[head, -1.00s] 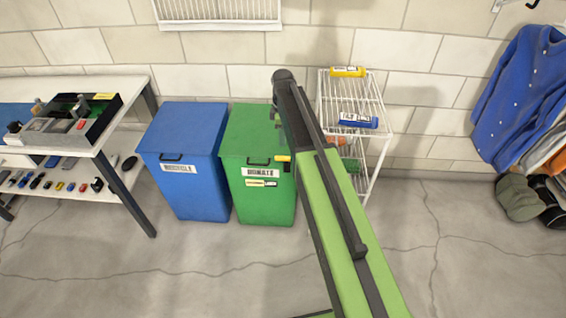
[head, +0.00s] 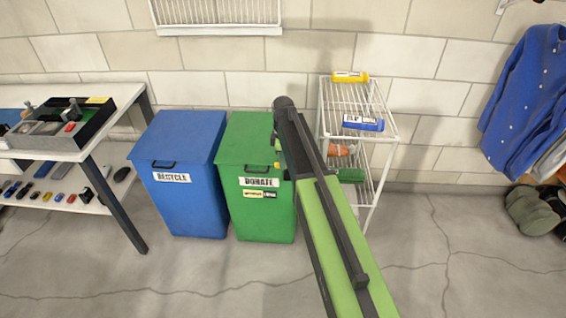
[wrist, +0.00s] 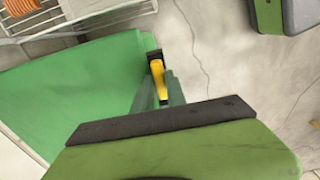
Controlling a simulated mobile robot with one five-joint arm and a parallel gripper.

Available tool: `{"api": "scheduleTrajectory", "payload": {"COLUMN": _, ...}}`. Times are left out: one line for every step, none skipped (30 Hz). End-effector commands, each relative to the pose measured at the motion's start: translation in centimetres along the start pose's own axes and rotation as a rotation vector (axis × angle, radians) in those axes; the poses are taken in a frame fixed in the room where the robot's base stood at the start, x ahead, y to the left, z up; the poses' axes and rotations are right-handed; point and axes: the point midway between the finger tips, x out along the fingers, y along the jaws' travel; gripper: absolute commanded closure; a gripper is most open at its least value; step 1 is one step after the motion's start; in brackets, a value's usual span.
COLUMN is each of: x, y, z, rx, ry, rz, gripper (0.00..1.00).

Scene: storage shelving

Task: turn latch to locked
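The green bin (head: 265,205), labelled DONATE, stands in the middle of the head view. A small yellow latch piece (head: 277,165) shows at its right front, beside the end of my arm. In the wrist view the yellow latch (wrist: 158,78) has a black mount and sits at the edge of the green bin's lid (wrist: 90,85). It points down the picture, towards my gripper. My gripper (wrist: 160,122) shows as a dark edge and green body at the bottom.
A blue bin (head: 180,195) stands close on the left. A white wire rack (head: 382,118) with bottles stands close on the right. A workbench (head: 75,152) is at the far left, and clothes (head: 530,95) hang at the far right. The floor in front is clear.

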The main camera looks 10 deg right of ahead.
Motion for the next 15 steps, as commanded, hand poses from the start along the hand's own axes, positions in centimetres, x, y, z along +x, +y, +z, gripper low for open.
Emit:
{"api": "scheduleTrajectory", "payload": {"x": 0.0, "y": -0.01, "z": -0.01, "rx": 0.0, "ry": 0.0, "rz": 0.0, "gripper": 0.91}}
{"api": "scheduleTrajectory", "payload": {"x": 0.0, "y": -0.01, "z": -0.01, "rx": 0.0, "ry": 0.0, "rz": 0.0, "gripper": 0.95}}
{"api": "scheduleTrajectory", "payload": {"x": 0.0, "y": 0.0, "z": -0.01, "rx": 0.0, "ry": 0.0, "rz": 0.0, "gripper": 1.0}}
{"api": "scheduleTrajectory", "payload": {"x": 0.01, "y": 0.0, "z": -0.01, "rx": 0.0, "ry": 0.0, "rz": 0.0, "gripper": 1.0}}
{"api": "scheduleTrajectory", "payload": {"x": 0.01, "y": 0.0, "z": -0.02, "rx": 0.0, "ry": 0.0, "rz": 0.0, "gripper": 1.0}}
{"api": "scheduleTrajectory", "payload": {"x": 0.01, "y": 0.0, "z": -0.02, "rx": 0.0, "ry": 0.0, "rz": 0.0, "gripper": 1.0}}
{"api": "scheduleTrajectory", "payload": {"x": 0.01, "y": 0.0, "z": -0.02, "rx": 0.0, "ry": 0.0, "rz": 0.0, "gripper": 1.0}}
{"api": "scheduleTrajectory", "payload": {"x": 0.01, "y": 0.0, "z": -0.02, "rx": 0.0, "ry": 0.0, "rz": 0.0, "gripper": 1.0}}
{"api": "scheduleTrajectory", "payload": {"x": 0.01, "y": 0.0, "z": -0.02, "rx": 0.0, "ry": 0.0, "rz": 0.0, "gripper": 1.0}}
{"api": "scheduleTrajectory", "payload": {"x": 0.01, "y": 0.0, "z": -0.02, "rx": 0.0, "ry": 0.0, "rz": 0.0, "gripper": 1.0}}
{"api": "scheduleTrajectory", "payload": {"x": 0.01, "y": 0.0, "z": -0.03, "rx": 0.0, "ry": 0.0, "rz": 0.0, "gripper": 1.0}}
{"api": "scheduleTrajectory", "payload": {"x": 0.01, "y": 0.01, "z": -0.03, "rx": 0.002, "ry": 0.0, "rz": 0.0, "gripper": 1.0}}
{"api": "scheduleTrajectory", "payload": {"x": 0.01, "y": 0.01, "z": -0.03, "rx": 0.004, "ry": 0.0, "rz": 0.0, "gripper": 1.0}}
{"api": "scheduleTrajectory", "payload": {"x": 0.01, "y": 0.02, "z": -0.03, "rx": 0.007, "ry": 0.0, "rz": 0.0, "gripper": 1.0}}
{"api": "scheduleTrajectory", "payload": {"x": 0.01, "y": 0.03, "z": -0.03, "rx": 0.013, "ry": 0.0, "rz": 0.0, "gripper": 1.0}}
